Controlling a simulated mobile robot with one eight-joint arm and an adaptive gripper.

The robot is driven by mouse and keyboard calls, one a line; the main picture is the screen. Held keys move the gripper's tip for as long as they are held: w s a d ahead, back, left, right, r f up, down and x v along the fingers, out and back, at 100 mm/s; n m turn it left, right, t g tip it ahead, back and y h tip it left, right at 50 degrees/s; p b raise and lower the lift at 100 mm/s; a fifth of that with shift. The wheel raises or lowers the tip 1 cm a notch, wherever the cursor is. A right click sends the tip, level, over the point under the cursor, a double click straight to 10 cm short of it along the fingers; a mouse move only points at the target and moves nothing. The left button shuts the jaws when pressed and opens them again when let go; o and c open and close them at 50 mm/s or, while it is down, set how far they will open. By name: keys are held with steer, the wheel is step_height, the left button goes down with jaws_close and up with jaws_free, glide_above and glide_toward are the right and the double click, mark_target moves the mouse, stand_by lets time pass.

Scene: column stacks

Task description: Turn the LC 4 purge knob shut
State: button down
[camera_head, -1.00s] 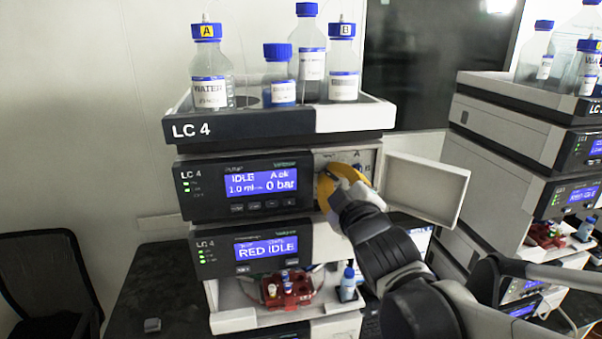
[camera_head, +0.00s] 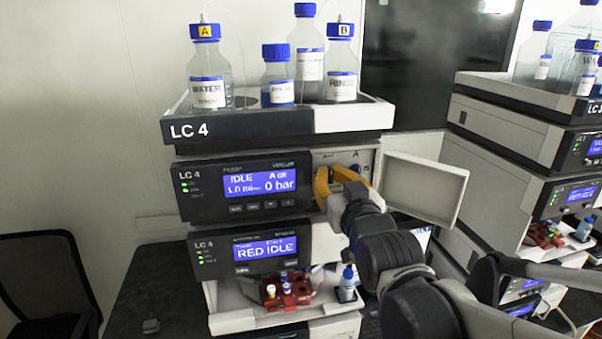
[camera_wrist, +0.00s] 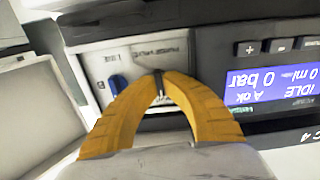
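The LC 4 pump module (camera_head: 205,205) has an open compartment at the right of its display, which reads IDLE and 0 bar. My gripper (camera_head: 338,178) reaches into it with yellow fingers. In the wrist view, which is upside down, the fingertips (camera_wrist: 158,75) close in on a narrow dark piece between them, which looks like the purge knob (camera_wrist: 159,88). The fingers hide most of it, so its angle cannot be read. A blue part (camera_wrist: 118,83) sits beside the fingers on the same panel, apart from them.
The open white door (camera_head: 425,188) stands out just right of my gripper. Bottles, such as the water bottle (camera_head: 209,92), stand on the tray (camera_head: 250,125) above. A red vial rack (camera_head: 290,292) sits below. Another stack (camera_head: 505,135) is at the right.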

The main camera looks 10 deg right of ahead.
steer(key=shift+r+m, duration=0.2)
steer(key=shift+m, duration=0.2)
steer(key=c, duration=1.6)
jaws_free()
steer(key=shift+o, duration=0.2)
steer(key=shift+f, duration=0.1)
steer(key=s, duration=0.8)
